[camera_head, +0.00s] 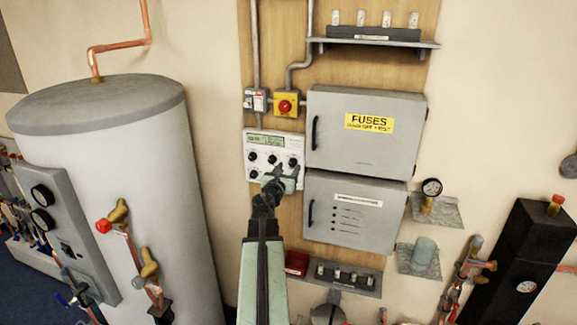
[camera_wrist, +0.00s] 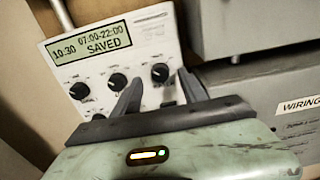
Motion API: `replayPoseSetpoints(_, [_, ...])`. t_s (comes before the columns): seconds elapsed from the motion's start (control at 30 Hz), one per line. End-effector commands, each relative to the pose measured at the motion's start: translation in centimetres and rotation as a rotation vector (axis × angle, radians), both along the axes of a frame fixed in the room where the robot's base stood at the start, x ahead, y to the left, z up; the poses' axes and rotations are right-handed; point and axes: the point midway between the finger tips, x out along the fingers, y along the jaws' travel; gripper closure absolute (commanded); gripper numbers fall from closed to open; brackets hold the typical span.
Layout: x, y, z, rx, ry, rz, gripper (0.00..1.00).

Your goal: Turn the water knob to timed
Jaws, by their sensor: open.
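A white control panel (camera_head: 285,143) with a small green display is on the wooden board in the head view. In the wrist view the panel (camera_wrist: 148,32) has a display (camera_wrist: 90,42) reading "10:30 07:00-22:00 SAVED". Three black knobs show in its upper row: left (camera_wrist: 79,91), middle (camera_wrist: 117,81) and right (camera_wrist: 160,72). Lower knobs are partly hidden by my gripper. The labels are too small to read, so I cannot tell which is the water knob. My gripper (camera_head: 276,180) is open in front of the panel's lower part, its fingers either side of the right upper knob in the wrist view.
A grey fuse box (camera_head: 340,155) and a lower grey wiring box (camera_head: 335,232) stand close on the right. A yellow switch with a red knob (camera_head: 286,105) is above the panel. A large grey tank (camera_head: 160,190) stands at the left.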

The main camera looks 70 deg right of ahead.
Motion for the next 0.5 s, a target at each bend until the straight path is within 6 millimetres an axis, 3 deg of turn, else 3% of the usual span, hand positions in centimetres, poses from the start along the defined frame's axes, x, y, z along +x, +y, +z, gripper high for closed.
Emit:
replayPoseSetpoints(0.03, [0.2,-1.4,0.0,0.0,-0.001,0.0,0.49])
replayPoseSetpoints(0.13, [0.3,-2.8,0.0,0.0,-0.001,0.001,0.49])
replayPoseSetpoints(0.4, [0.3,-3.1,0.0,0.0,-0.002,0.003,0.49])
replayPoseSetpoints(0.43, [0.4,-3.1,0.0,0.0,-0.002,0.003,0.52])
replayPoseSetpoints(0.5, [0.4,-3.1,0.0,0.0,-0.002,0.003,0.72])
